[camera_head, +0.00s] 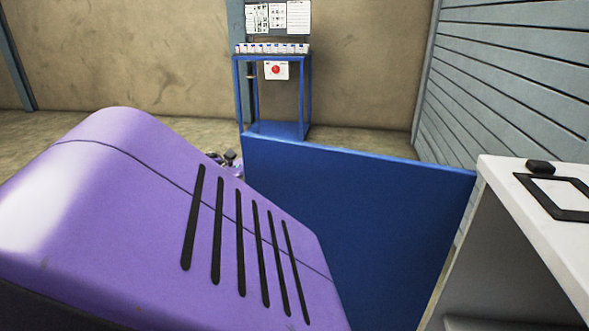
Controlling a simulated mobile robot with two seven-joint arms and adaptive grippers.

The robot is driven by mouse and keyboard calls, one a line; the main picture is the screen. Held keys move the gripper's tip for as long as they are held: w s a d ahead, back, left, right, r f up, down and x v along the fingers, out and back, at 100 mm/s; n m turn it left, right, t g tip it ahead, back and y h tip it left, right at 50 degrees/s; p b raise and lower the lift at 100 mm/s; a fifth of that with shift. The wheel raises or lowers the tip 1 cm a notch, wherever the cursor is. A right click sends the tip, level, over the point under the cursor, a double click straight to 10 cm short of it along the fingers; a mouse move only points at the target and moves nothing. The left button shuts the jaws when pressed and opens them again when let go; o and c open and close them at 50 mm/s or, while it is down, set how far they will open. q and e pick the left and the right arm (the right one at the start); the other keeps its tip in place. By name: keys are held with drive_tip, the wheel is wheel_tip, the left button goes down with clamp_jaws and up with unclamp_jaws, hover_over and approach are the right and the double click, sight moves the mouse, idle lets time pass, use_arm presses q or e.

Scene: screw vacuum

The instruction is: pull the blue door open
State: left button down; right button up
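The blue door (360,215) is a large flat panel across the middle of the head view. Its top edge runs from the blue stand on the left to the white cabinet on the right. A large purple shell with black slots, which looks like part of my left arm, covers the lower left and hides the door's lower left part. Small dark and purple parts, possibly my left gripper (230,160), show at the door's left edge. They are too small and hidden to tell their state or any contact. No handle is visible. My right gripper is not in view.
A white cabinet (495,175) stands at the right, with a black square frame (553,210) and small black block (540,167) on top. A blue stand (307,100) with a red button (276,70) stands behind. Grey slatted wall (510,70) closes the right side.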

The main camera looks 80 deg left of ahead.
use_arm(q)
drive_tip(key=shift+s+a+f, duration=0.1)
drive_tip(key=shift+s+a, duration=0.1)
drive_tip(key=shift+a, duration=0.05)
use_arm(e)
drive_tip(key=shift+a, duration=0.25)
